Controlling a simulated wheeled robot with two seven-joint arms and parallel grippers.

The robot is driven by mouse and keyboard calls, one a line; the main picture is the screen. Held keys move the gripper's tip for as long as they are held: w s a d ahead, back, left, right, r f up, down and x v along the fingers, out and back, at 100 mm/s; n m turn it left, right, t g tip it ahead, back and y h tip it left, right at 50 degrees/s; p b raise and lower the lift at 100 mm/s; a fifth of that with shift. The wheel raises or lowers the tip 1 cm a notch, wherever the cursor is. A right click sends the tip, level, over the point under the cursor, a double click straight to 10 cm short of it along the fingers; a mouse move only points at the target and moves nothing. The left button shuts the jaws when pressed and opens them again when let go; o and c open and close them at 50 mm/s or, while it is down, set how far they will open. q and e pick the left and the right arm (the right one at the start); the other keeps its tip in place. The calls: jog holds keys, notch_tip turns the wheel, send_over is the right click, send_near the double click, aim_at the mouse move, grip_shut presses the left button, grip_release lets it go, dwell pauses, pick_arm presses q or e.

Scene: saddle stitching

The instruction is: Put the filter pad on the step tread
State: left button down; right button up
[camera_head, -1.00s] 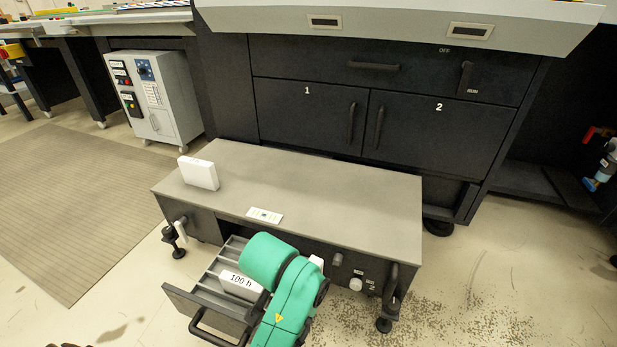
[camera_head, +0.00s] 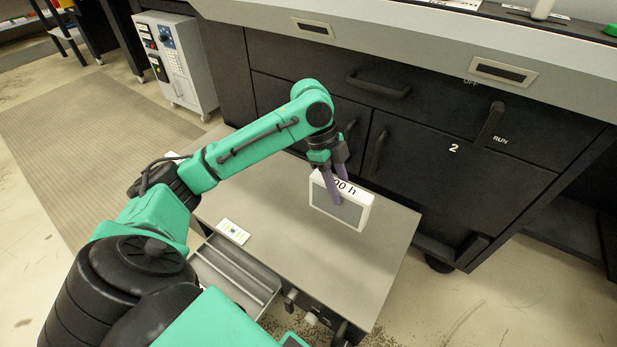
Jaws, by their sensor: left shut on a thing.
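The filter pad (camera_head: 350,212) is a white-framed block with a grey face and a label ending in "00 h", partly covered by a finger. My left gripper (camera_head: 335,190) is shut on it from above and holds it roughly upright, slightly tilted. The pad is over the right part of the step tread (camera_head: 285,210), a flat grey top. I cannot tell whether its lower edge touches the tread. My right gripper is not in view.
An open drawer (camera_head: 232,272) with divided slots sticks out at the front of the step. A small label card (camera_head: 233,231) lies near the tread's front edge. A dark cabinet (camera_head: 455,160) with handles stands behind. The tread around the pad is clear.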

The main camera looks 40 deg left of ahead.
aim_at(336, 209)
pick_arm(q)
notch_tip(336, 209, down, 8)
jog(key=b, duration=0.2)
jog(key=shift+s+r+b, duration=0.15)
jog(key=shift+b, duration=0.2)
pick_arm(e)
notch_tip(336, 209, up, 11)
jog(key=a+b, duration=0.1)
jog(key=b, duration=0.1)
pick_arm(q)
notch_tip(336, 209, down, 12)
jog(key=b, duration=0.1)
jog(key=shift+b, duration=0.4)
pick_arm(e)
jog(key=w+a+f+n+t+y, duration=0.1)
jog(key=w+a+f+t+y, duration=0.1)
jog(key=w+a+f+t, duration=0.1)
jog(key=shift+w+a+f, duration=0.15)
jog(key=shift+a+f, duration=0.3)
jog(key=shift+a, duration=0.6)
pick_arm(q)
jog(key=shift+f, duration=0.2)
jog(key=c, duration=0.5)
grip_release()
jog(key=shift+r, duration=0.1)
